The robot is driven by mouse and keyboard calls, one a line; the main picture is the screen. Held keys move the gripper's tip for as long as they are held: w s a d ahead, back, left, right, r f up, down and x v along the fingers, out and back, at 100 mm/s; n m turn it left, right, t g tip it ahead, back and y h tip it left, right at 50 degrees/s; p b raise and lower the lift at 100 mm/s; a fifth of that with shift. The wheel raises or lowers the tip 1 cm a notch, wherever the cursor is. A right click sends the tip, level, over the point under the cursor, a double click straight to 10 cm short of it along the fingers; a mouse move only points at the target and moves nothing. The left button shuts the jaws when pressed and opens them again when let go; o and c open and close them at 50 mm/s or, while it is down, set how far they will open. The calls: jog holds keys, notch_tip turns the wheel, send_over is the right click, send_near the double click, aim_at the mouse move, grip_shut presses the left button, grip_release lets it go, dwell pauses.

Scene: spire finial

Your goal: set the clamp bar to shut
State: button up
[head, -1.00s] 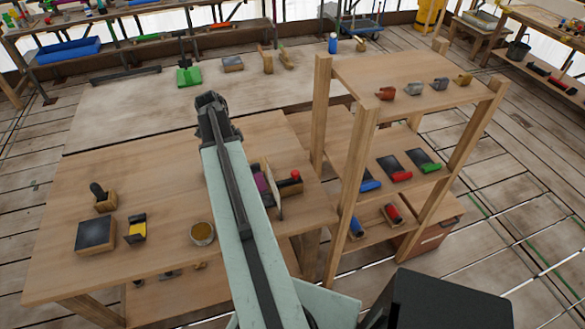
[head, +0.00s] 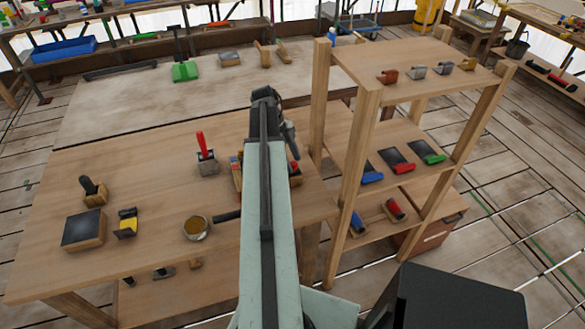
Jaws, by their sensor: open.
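A red upright lever (head: 201,144) stands on a small grey block on the workbench, left of my arm; it may be the clamp bar, but I cannot tell for sure. A wooden fixture (head: 236,174) sits just right of it, mostly hidden behind my arm. A red part (head: 295,169) of what looks like the same fixture shows on the arm's other side. My gripper (head: 293,151) hangs above the fixture's right side, pointing down and small in view. It is open, and I see nothing held in it.
A wooden shelf rack (head: 319,120) stands close to the right of my gripper. On the workbench (head: 140,180) are a round tin (head: 195,228), a black handle (head: 227,216), a yellow-and-black block (head: 126,224) and a dark-topped block (head: 83,230).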

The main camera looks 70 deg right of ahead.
jog(key=shift+s+f, duration=0.1)
jog(key=shift+f, duration=0.1)
grip_shut()
dwell(1.3)
